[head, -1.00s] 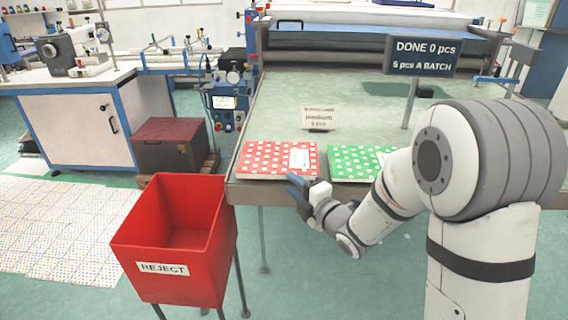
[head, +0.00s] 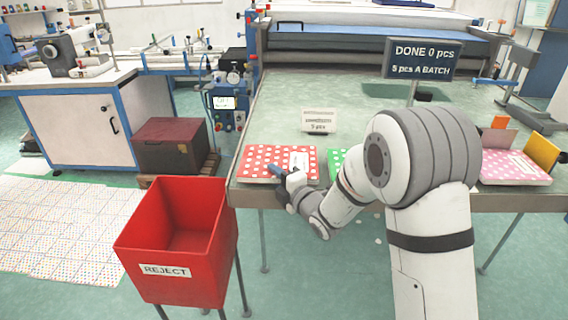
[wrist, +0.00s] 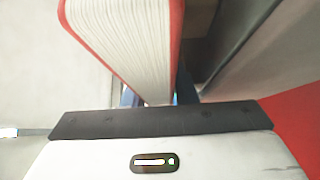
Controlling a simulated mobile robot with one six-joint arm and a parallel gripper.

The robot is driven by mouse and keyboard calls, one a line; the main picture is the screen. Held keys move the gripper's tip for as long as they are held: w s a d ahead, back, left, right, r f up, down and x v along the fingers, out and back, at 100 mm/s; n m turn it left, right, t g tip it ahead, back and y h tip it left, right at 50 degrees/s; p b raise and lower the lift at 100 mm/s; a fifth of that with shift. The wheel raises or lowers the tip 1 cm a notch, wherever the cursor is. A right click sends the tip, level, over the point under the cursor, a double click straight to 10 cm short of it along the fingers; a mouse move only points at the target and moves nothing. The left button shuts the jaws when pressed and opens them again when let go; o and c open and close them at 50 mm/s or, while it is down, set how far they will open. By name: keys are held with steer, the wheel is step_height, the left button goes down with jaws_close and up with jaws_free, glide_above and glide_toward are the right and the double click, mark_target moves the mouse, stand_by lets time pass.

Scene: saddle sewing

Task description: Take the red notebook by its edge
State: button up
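The red notebook (head: 262,158) with white dots lies flat near the front edge of the table, with a white label on its cover. In the wrist view its red cover and white page block (wrist: 130,45) fill the upper middle. My gripper (head: 277,171) is at the notebook's front edge, with a blue finger showing over the cover's near side. In the wrist view the blue fingertips of my gripper (wrist: 156,94) show on either side of the notebook's edge. They look open around it; contact is hard to see.
A green dotted notebook (head: 336,162) lies right of the red one, mostly behind my arm. A small sign (head: 319,121) stands behind them. A red REJECT bin (head: 172,250) stands in front at left. A pink notebook (head: 515,168) with upright cards is at right.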

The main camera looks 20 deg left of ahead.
jaws_close()
stand_by(0.3)
